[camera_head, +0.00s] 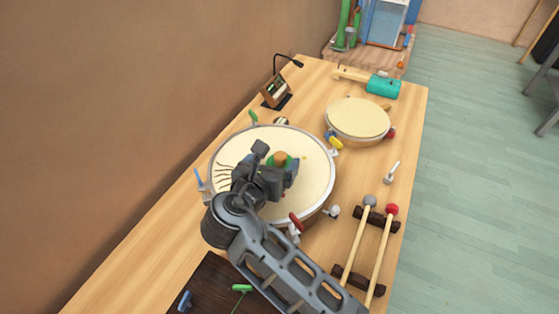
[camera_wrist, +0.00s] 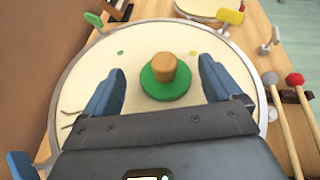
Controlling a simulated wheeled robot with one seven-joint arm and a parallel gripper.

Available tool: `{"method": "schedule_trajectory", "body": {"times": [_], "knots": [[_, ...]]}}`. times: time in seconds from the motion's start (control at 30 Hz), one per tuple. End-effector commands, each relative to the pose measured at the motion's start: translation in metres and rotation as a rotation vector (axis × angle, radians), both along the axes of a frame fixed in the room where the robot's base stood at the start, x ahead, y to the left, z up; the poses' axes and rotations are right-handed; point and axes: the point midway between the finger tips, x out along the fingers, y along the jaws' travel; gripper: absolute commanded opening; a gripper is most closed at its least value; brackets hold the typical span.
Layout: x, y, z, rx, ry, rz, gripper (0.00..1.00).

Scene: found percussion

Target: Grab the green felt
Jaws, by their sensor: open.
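The green felt (camera_wrist: 155,92) is a round green disc with an upright tan cork-like knob (camera_wrist: 164,68) on top. It rests on the cream skin of the large drum (camera_wrist: 78,85). My gripper (camera_wrist: 160,85) is open, its two blue-grey fingers to the left and right of the felt in the wrist view, with clear space on both sides. In the head view my gripper (camera_head: 285,168) hides much of the felt; a bit of green and the tan knob (camera_head: 281,156) show beyond it. I cannot tell the fingers' height above the skin.
Coloured clamps ring the large drum's rim, including a red one (camera_head: 296,222). Two mallets (camera_head: 379,250) lie on dark rests at the right. A smaller drum (camera_head: 357,118) and a teal-headed tool (camera_head: 383,86) are farther back. A wall borders the table's left.

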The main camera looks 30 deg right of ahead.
Motion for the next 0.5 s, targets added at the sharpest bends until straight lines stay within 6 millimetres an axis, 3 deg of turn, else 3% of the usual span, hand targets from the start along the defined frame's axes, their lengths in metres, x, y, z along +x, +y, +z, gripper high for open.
{"method": "schedule_trajectory", "body": {"times": [0.2,0.5], "knots": [[0.011,-0.013,-0.018,0.001,-0.001,-0.003,0.92],[0.025,-0.028,-0.02,0.0,0.0,-0.001,0.92]]}}
